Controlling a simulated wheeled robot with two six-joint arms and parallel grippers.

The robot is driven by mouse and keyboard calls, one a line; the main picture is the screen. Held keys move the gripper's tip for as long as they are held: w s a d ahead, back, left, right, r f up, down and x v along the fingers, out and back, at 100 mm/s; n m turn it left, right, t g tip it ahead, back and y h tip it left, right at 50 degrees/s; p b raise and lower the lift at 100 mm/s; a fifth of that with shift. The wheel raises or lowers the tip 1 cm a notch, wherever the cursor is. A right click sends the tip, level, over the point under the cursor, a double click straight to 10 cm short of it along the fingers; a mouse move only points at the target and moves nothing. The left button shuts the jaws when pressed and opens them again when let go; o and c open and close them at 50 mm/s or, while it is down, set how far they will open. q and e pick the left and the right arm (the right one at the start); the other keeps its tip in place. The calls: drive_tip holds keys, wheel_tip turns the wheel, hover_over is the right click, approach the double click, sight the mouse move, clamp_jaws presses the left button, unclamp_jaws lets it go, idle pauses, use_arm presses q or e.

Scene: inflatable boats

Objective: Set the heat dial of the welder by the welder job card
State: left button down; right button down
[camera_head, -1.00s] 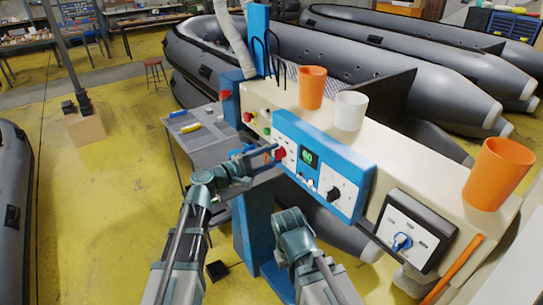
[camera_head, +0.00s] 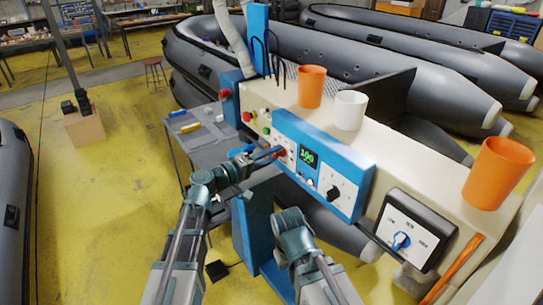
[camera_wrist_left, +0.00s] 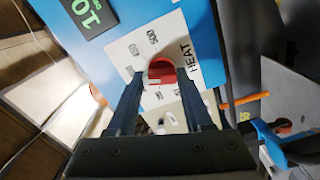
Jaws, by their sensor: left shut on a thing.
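The welder's heat dial (camera_wrist_left: 160,71) is a red knob on a white scale plate marked HEAT. My left gripper (camera_wrist_left: 163,84) is shut on it, with one finger on each side. In the head view my left gripper (camera_head: 274,152) reaches the left end of the blue control panel (camera_head: 318,166), and the red dial (camera_head: 283,153) is partly hidden there. A white mark shows on the knob, but the setting it points to is unclear. The green display (camera_head: 308,157) is lit, its digits small. No job card can be made out. My right arm's gripper is not seen.
Orange cups (camera_head: 311,87) and a white cup (camera_head: 350,110) stand on the cream machine top. A grey table (camera_head: 200,150) is behind my left arm.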

use_arm(q)
drive_tip(key=shift+f, duration=0.1)
idle(0.4)
drive_tip(key=shift+c, duration=1.5)
unclamp_jaws()
drive_tip(key=v, duration=1.4)
